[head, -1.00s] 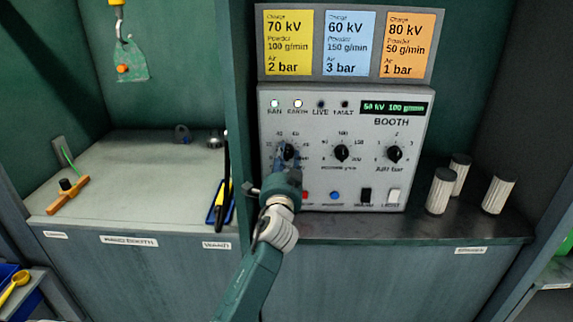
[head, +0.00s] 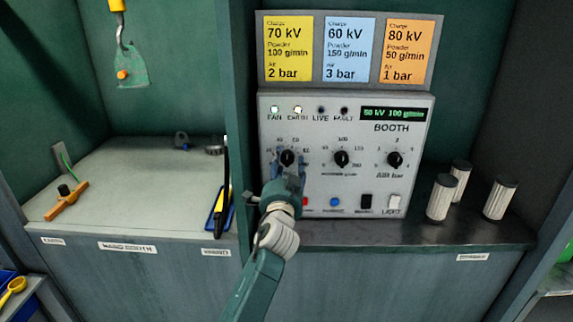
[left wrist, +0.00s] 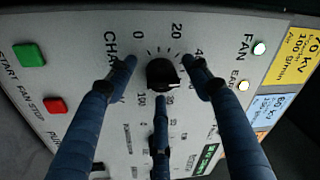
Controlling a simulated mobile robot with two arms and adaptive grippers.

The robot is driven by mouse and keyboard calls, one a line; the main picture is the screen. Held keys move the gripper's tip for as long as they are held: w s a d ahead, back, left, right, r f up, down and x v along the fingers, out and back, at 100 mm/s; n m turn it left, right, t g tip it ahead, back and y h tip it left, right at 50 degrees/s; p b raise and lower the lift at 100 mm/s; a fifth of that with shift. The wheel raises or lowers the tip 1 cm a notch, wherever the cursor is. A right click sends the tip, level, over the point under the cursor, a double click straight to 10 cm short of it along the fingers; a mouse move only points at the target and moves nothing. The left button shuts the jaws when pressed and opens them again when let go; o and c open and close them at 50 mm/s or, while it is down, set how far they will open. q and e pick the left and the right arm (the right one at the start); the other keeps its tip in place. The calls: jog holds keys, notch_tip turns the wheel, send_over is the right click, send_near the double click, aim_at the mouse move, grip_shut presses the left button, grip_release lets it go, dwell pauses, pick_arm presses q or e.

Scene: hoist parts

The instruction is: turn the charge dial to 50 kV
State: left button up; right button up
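The charge dial (head: 288,158) is a black knob at the left of the grey booth panel (head: 345,190). It also shows in the left wrist view (left wrist: 162,74), with numbers around it, some covered by fingers. Its pointer is too small to read surely. The green display (head: 394,113) reads 50 kV 100 g/min. My left gripper (head: 287,168) is in front of the dial. In the left wrist view its three blue fingers (left wrist: 160,78) are spread around the knob, with gaps at the two upper fingertips; the lower fingertip is close below it. My right gripper is not in view.
Two more dials, powder (head: 341,158) and air (head: 395,159), sit to the right. Buttons and switches (head: 366,202) line the panel's lower edge, near my left wrist. Several ribbed cylinders (head: 441,196) stand right of the panel. Recipe cards (head: 348,46) hang above.

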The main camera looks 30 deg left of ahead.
pick_arm(q)
jog(key=shift+s+d, duration=0.15)
jog(key=shift+s, duration=0.05)
jog(key=v, duration=1.1)
jog(key=shift+s+d, duration=0.15)
jog(key=shift+s, duration=0.1)
